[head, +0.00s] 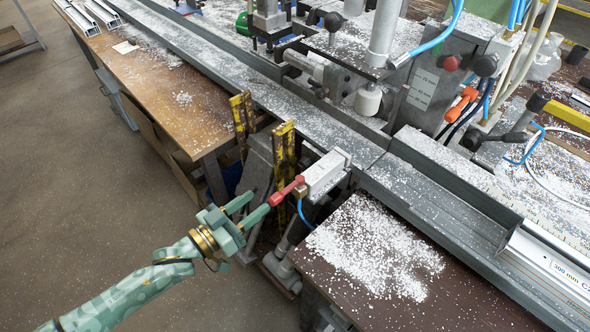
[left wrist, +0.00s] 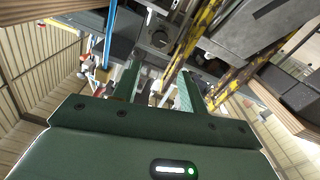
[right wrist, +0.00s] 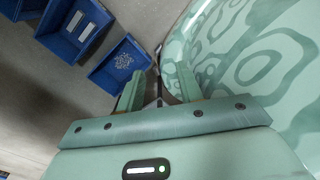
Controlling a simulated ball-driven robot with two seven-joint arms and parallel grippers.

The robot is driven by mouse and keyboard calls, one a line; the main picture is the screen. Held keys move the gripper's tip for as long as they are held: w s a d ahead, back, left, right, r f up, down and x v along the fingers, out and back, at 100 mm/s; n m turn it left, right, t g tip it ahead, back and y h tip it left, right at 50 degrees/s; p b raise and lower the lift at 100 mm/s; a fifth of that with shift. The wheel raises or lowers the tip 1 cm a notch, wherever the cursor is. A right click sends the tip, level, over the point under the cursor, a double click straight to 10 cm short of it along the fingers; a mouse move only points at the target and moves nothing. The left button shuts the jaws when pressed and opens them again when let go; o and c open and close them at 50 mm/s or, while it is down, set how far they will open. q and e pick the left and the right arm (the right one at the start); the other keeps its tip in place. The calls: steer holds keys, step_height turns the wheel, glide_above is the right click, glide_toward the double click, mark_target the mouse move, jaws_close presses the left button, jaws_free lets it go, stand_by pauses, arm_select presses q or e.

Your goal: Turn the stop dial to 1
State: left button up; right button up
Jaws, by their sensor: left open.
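My left gripper (head: 259,202) is open beside the front edge of the bench in the head view. Its fingertips are close to the end of a red handle (head: 287,191) on a pale metal block (head: 325,175); I cannot tell whether they touch it. The left wrist view shows its two fingers (left wrist: 160,80) apart. A round dark knob (left wrist: 160,38) shows beyond them there; I cannot tell whether it is the stop dial. No dial numbers are readable. My right gripper (right wrist: 157,84) shows only in the right wrist view, with its fingers apart and nothing seen between them.
A long metal rail (head: 350,145) runs across the bench. Yellow uprights (head: 284,165) stand just beyond my left gripper. White chips cover the dark board (head: 370,260). A blue hose (head: 302,213) hangs below the block. Blue bins (right wrist: 118,70) stand on the floor; open floor lies at left.

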mark_target(303, 168)
arm_select(q)
steer(key=b+x, duration=0.1)
steer(key=x, duration=0.3)
steer(key=b+x, duration=0.1)
steer(key=x, duration=0.4)
steer(key=b+x, duration=0.1)
steer(key=x, duration=0.3)
steer(key=shift+w+d+f, duration=0.1)
steer(key=shift+d+f, duration=0.05)
steer(key=shift+f, duration=0.15)
steer(key=shift+w+d+b, duration=0.25)
steer(key=shift+b, duration=0.1)
steer(key=shift+w+d+r, duration=0.15)
steer(key=c, duration=0.7)
